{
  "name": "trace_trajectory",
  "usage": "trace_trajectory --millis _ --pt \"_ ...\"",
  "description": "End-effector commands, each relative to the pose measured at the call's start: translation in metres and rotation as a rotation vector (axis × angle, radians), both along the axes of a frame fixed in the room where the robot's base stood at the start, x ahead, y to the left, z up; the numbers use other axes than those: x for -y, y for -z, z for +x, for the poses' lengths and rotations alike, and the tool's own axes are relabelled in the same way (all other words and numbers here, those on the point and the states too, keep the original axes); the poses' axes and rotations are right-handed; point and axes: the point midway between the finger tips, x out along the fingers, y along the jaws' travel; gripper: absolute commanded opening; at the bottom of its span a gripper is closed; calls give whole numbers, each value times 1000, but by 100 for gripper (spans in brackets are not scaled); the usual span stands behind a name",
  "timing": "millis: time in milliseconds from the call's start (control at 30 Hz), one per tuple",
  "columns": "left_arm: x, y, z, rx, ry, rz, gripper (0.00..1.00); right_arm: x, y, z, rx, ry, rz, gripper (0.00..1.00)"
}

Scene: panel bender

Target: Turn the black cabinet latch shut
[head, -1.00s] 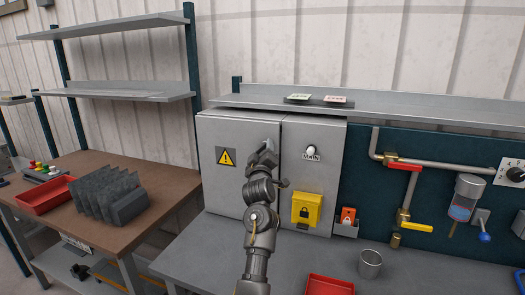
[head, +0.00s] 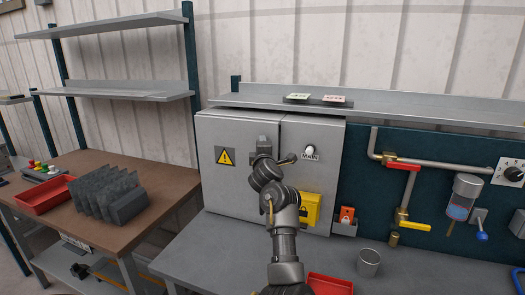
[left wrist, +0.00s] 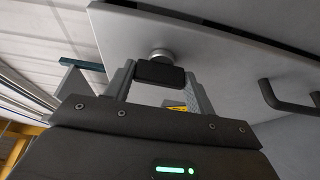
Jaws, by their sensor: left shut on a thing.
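The black latch (left wrist: 160,73) sits on a round silver base on the grey cabinet door in the left wrist view. In that view it lies between the fingers of my left gripper (left wrist: 158,90), which is shut on it. In the head view my left gripper (head: 263,147) is at the upper right part of the left cabinet door (head: 225,185), right of the yellow warning sign (head: 226,156). My gripper and wrist hide the latch there. My right gripper is not in view.
A black bar handle (left wrist: 287,97) is on the door in the left wrist view. In the head view, a white MAIN knob (head: 310,149) and a yellow lock box (head: 311,208) are close right of my arm. A shelf (head: 400,108) runs above the cabinet.

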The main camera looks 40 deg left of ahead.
Motion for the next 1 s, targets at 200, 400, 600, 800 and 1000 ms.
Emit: trace_trajectory --millis 200,400,600,800,1000 --pt "0 -1 0 13 -1 -34 32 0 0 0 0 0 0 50" --pt "0 -1 0 15 -1 -40 32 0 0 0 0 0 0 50" --pt "0 -1 0 15 -1 -40 32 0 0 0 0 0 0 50" --pt "0 -1 0 15 0 -39 76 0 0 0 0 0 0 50" --pt "0 -1 0 14 0 -38 76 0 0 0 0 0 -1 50"
